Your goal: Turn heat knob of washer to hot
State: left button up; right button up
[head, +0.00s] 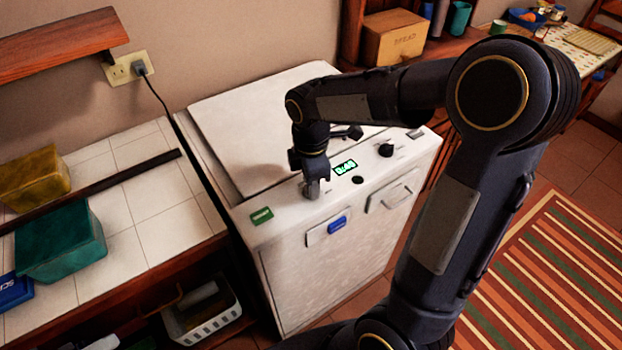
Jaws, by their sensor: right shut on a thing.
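The white washer (290,229) stands in the middle, with its controls along the front of its top. My right gripper (311,189) reaches down to the panel left of the green-lit display (345,167). It is shut on a small control there, which looks like the heat knob. The jaws hide most of it, so its setting cannot be read. A black knob (385,150) stands free right of the display, and a dark round button (358,180) lies below it. My left gripper is not in view.
A tiled counter (120,263) with a teal bin (60,243) stands left. A striped rug (545,275) covers the floor right. My right arm blocks part of the view.

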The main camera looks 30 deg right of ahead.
jog(key=m, duration=0.4)
jog(key=shift+m, duration=0.4)
jog(key=m, duration=1)
jog(key=shift+m, duration=0.4)
jog(key=m, duration=0.4)
jog(key=shift+m+p, duration=0.35)
jog(key=shift+m, duration=0.05)
jog(key=o, duration=1)
